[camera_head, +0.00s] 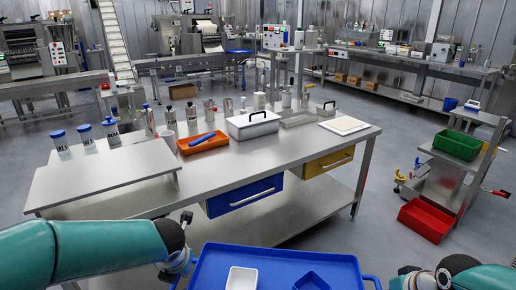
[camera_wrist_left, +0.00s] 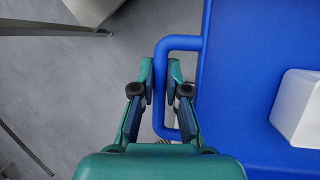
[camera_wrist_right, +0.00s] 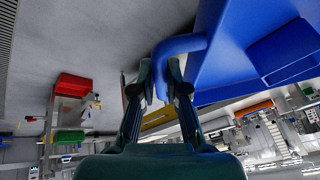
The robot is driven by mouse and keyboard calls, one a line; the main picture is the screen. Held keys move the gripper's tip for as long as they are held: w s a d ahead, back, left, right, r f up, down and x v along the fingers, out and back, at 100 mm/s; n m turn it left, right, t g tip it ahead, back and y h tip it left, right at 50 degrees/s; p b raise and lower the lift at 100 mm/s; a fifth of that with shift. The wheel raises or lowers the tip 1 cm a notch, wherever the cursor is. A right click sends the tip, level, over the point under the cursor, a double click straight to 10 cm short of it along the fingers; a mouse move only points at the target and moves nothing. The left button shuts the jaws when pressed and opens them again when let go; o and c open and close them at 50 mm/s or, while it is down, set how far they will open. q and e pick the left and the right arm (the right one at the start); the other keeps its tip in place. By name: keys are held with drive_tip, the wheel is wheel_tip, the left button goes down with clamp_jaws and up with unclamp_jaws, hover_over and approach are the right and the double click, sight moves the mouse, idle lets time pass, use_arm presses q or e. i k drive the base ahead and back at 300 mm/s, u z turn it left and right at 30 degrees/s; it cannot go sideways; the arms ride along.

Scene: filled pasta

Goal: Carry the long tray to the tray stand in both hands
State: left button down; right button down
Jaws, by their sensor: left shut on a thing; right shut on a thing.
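The long blue tray (camera_head: 275,260) is in front of me at the bottom of the head view, its near part cut off. A white tub (camera_head: 242,279) and a blue tub (camera_head: 311,282) sit on it. My left gripper (camera_wrist_left: 161,78) is shut on the tray's handle at its left end in the left wrist view. My right gripper (camera_wrist_right: 160,78) is shut on the other handle in the right wrist view, where the tray (camera_wrist_right: 222,55) looks clear of the floor. I cannot tell which thing is the tray stand.
A steel table (camera_head: 255,165) stands just beyond the tray, with a raised shelf (camera_head: 105,172), jars, an orange tray (camera_head: 202,143) and a white lidded box (camera_head: 253,125). At right, a steel rack holds a green bin (camera_head: 458,144) and a red bin (camera_head: 425,220). Floor between is clear.

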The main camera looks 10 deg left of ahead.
sight(105, 167)
drive_tip(key=z, duration=1.2)
drive_tip(key=i, duration=0.1)
drive_tip(key=u, duration=2.6)
drive_tip(key=i, duration=1)
drive_tip(key=z, duration=0.15)
drive_tip(key=k, duration=0.95)
drive_tip(key=u, duration=0.1)
drive_tip(key=i, duration=0.4)
drive_tip(key=u, duration=0.05)
